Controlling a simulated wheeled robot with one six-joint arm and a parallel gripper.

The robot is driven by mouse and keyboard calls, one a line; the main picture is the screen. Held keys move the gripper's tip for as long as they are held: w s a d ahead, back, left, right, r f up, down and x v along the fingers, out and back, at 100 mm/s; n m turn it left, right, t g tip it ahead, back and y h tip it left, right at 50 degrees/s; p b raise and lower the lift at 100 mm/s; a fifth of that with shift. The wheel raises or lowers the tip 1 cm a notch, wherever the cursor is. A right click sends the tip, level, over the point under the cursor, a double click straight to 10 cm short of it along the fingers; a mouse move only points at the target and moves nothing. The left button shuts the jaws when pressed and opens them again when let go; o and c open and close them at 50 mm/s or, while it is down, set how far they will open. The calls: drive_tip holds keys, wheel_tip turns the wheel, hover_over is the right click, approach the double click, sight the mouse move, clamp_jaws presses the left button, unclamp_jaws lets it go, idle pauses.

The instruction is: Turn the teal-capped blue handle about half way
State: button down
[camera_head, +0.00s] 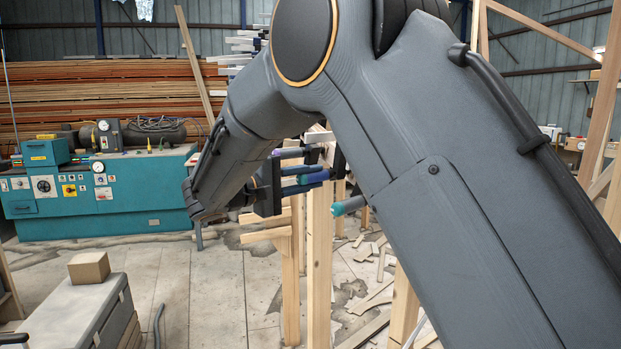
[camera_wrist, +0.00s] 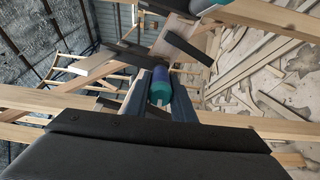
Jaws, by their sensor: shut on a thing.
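The blue handle (camera_wrist: 160,73) with the teal cap (camera_wrist: 161,91) lies between my two dark blue fingers in the wrist view, its teal end toward the camera. My gripper (camera_head: 318,179) is shut on this handle, with one finger on each side. In the head view a blue-violet part of the handle (camera_head: 313,177) shows between the fingers; its teal cap is hard to make out there. The handle's far end and its screw are mostly hidden behind the dark clamp parts.
Another teal-ended handle (camera_head: 349,205) sticks out close by at right, and shows at the top of the wrist view (camera_wrist: 207,4). A purple-ended handle (camera_head: 288,152) is just above my fingers. Wooden posts (camera_head: 319,265) stand below. Open floor (camera_head: 215,300) lies at left, wood scraps at right.

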drive_tip(key=shift+r, duration=0.1)
drive_tip(key=c, duration=1.5)
unclamp_jaws()
drive_tip(key=b+v, duration=0.2)
drive_tip(key=v, duration=0.5)
drive_tip(key=shift+s+a, duration=0.2)
drive_tip(key=shift+a, duration=0.15)
drive_tip(key=shift+s, duration=0.1)
drive_tip(key=shift+v, duration=3.3)
